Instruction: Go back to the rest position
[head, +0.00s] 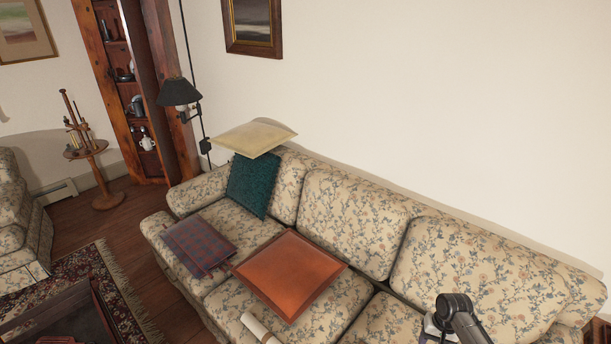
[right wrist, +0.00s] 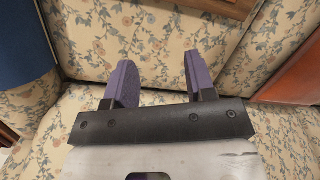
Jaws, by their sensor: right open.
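My right arm (head: 457,318) comes in at the bottom right of the head view, over the right part of the floral sofa (head: 352,222). The fingers of my right gripper are not clear there. In the right wrist view my right gripper (right wrist: 162,82) has two purple fingers, spread apart with nothing between them. Floral upholstery (right wrist: 155,45) lies beyond the fingertips. My left gripper is not in view.
On the sofa are an orange cushion (head: 290,274), a plaid cushion (head: 199,246) and a teal cushion (head: 252,186). A cream cushion (head: 253,138) is at the sofa back.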

